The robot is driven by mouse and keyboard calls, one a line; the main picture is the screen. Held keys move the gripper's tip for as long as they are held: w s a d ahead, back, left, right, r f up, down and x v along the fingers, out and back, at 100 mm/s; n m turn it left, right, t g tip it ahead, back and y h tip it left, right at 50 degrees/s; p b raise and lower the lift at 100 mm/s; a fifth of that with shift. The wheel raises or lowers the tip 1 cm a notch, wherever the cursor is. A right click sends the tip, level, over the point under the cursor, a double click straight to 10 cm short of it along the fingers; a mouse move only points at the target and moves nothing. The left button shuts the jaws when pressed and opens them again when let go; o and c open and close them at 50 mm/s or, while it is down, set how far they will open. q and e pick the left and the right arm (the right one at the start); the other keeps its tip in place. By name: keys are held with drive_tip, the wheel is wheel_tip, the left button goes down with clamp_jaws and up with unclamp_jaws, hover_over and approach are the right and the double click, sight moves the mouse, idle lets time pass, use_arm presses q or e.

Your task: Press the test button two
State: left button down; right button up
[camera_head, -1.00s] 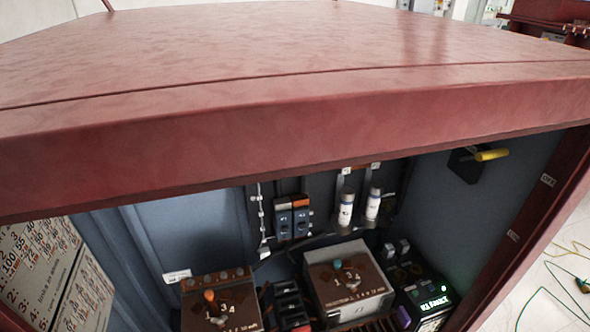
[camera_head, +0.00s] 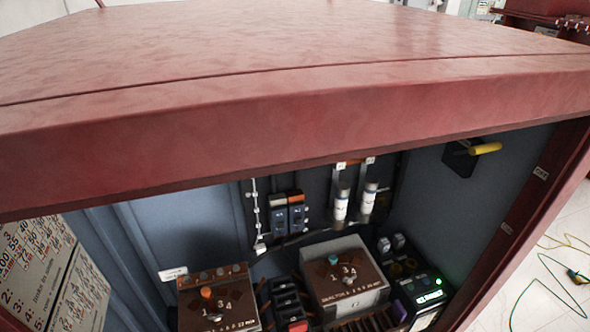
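The open red cabinet (camera_head: 300,125) fills the head view. Low at the right inside it is a dark device with a green lit display (camera_head: 430,297) and small round parts above it. I cannot tell which part is test button two; the labels are too small to read. Two brown-faced selector boxes stand to its left, one with an orange knob (camera_head: 207,292) and one with a teal knob (camera_head: 334,260). Neither of my grippers is in view.
Two white fuses (camera_head: 341,204) and a pair of small breakers (camera_head: 288,216) are on the back wall. A yellow handle (camera_head: 486,148) sticks out at the right wall. The cabinet's top overhangs the opening. Green and yellow wires (camera_head: 560,292) lie on the floor at right.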

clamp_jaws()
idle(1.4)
